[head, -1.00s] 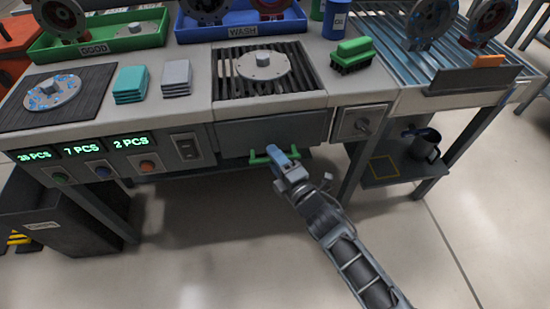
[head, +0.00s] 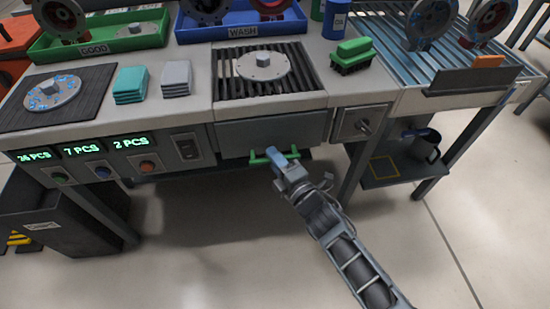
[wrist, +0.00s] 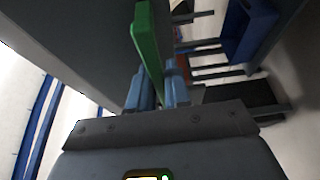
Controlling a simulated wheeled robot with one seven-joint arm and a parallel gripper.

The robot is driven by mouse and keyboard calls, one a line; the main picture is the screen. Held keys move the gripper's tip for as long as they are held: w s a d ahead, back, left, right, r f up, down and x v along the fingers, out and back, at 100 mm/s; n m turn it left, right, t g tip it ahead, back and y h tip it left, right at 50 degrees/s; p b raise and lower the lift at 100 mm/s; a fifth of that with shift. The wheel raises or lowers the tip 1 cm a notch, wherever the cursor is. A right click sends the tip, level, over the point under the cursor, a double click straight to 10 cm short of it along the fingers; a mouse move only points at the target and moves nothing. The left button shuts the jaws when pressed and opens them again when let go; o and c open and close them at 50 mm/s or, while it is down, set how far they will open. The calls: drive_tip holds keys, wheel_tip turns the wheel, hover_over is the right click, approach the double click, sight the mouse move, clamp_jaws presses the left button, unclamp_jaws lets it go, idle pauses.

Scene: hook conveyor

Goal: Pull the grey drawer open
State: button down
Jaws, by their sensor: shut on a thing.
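The grey drawer (head: 271,131) sits under the bench top, below the slotted grate, with a green bar handle (head: 258,160) on its front. My gripper (head: 276,154) is at the handle with its blue fingers closed around the bar. In the wrist view, the green handle (wrist: 147,40) runs between the two fingers (wrist: 158,90), and the grey drawer front (wrist: 85,45) fills the upper left. The fingers hide part of the handle in the head view. The inside of the drawer is not visible.
The bench top holds a round metal part (head: 262,66) on the grate, a green brush (head: 352,56) and teal cloths (head: 130,85). A dark bin (head: 75,215) stands at lower left. A low shelf with a jug (head: 427,145) is at right. The floor before the drawer is clear.

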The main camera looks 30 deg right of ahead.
drive_tip(key=s+a+b, duration=0.2)
drive_tip(key=s+a, duration=0.2)
drive_tip(key=s, duration=0.8)
drive_tip(key=s+a+b, duration=0.2)
drive_tip(key=s+a, duration=0.2)
drive_tip(key=s, duration=0.9)
drive_tip(key=shift+s+b, duration=0.2)
drive_tip(key=shift+b, duration=0.2)
drive_tip(key=shift+a, duration=0.1)
drive_tip(key=c, duration=1.2)
unclamp_jaws()
drive_tip(key=shift+o, duration=0.2)
drive_tip(key=s, duration=0.7)
drive_tip(key=shift+s+d, duration=0.3)
drive_tip(key=shift+s, duration=0.05)
